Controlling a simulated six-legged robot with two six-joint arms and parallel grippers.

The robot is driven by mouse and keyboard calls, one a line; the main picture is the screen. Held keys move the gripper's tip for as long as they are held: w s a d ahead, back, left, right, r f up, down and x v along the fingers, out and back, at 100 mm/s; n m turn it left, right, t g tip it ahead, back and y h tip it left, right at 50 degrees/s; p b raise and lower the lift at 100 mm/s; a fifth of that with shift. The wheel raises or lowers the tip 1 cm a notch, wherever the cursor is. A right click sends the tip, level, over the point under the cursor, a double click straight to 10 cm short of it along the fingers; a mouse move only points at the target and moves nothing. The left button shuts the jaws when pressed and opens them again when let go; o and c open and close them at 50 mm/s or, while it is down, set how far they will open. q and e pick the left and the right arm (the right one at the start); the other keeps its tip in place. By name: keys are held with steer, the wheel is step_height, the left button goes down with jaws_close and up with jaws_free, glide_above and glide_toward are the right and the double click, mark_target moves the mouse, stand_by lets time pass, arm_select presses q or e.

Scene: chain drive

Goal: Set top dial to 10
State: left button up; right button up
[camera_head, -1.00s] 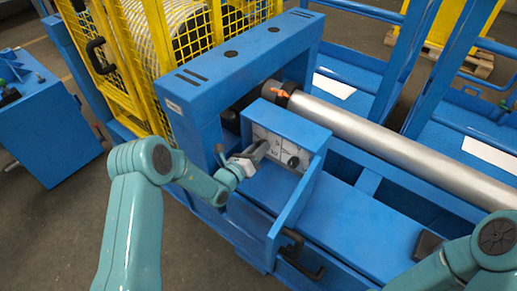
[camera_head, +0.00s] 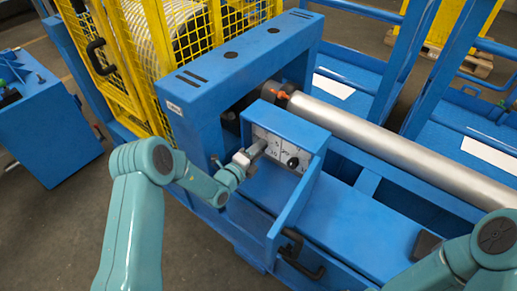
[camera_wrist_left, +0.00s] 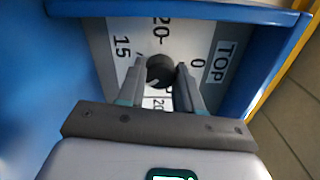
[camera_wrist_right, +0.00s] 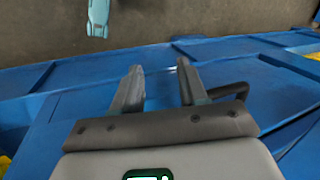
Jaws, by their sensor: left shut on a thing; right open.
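The top dial is a round dark knob (camera_wrist_left: 160,69) on a white scale panel (camera_head: 270,145) set in a blue housing. In the left wrist view, the TOP label (camera_wrist_left: 222,62) and the numbers 0, 15 and 20 show around it. The two fingers of my left gripper (camera_wrist_left: 161,78) lie on either side of the knob and are shut on it. The dial's pointer setting cannot be read. In the head view, my left gripper (camera_head: 256,149) reaches the panel and hides the knob. My right gripper (camera_wrist_right: 158,85) is open and empty.
A second dark knob (camera_head: 293,162) sits on the same panel, beside my left gripper. A long metal roller (camera_head: 380,140) runs behind the housing. A yellow mesh guard (camera_head: 135,45) stands at the back left. Black handles (camera_head: 300,262) stick out at the front.

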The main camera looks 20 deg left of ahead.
arm_select(q)
steer(key=shift+f+n, duration=0.1)
steer(key=shift+n, duration=0.6)
steer(key=shift+a+n, duration=0.1)
steer(key=shift+n, duration=0.2)
steer(key=o, duration=1)
steer(key=shift+s, duration=0.1)
steer(key=shift+o, duration=0.2)
steer(key=v, duration=1.6)
steer(key=shift+s, duration=0.2)
